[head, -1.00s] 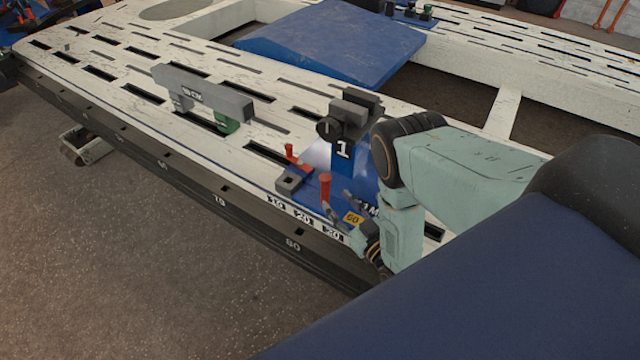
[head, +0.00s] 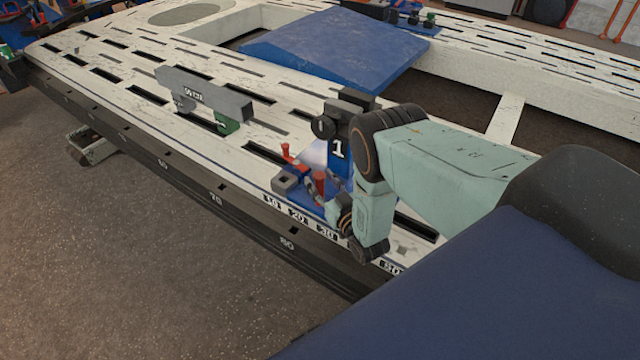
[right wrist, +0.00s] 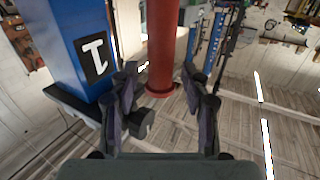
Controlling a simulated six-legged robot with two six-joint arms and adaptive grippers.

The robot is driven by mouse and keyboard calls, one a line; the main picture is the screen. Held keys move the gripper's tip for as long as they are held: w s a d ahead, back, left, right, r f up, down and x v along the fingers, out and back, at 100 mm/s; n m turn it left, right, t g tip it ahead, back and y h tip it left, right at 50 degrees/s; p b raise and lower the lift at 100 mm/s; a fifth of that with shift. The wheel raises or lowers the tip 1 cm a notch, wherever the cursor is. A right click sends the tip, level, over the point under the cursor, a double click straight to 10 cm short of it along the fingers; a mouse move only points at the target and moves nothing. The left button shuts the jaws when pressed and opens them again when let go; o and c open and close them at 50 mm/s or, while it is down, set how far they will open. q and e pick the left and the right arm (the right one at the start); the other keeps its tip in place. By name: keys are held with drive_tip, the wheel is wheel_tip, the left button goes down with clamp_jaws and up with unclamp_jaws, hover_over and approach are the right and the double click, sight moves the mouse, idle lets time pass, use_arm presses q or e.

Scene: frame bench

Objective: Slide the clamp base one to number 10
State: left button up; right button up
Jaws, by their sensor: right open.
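Clamp base one, a blue block with a white 1 on a black plate (head: 338,150), stands on the slotted white bench near its front edge. Its base lies behind the edge labels. The label 10 (head: 272,199) shows near the base's left corner. A red upright handle (head: 319,183) rises from the base; a smaller red knob (head: 286,149) is left of it. My right gripper (head: 325,194) is at the red handle. In the right wrist view, its open fingers (right wrist: 160,76) have the red post (right wrist: 161,45) between their tips, without visible grip. My left gripper is out of view.
A grey bar on a green foot (head: 228,126) stands on the bench left of the clamp. A blue sloped panel (head: 335,48) lies behind. Further edge labels 20 (head: 298,216) and 30 (head: 327,233) run rightward. Bare bench top lies left of the base.

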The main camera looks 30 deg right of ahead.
drive_tip(key=shift+w+f, duration=0.1)
drive_tip(key=shift+w, duration=0.5)
clamp_jaws()
idle(0.3)
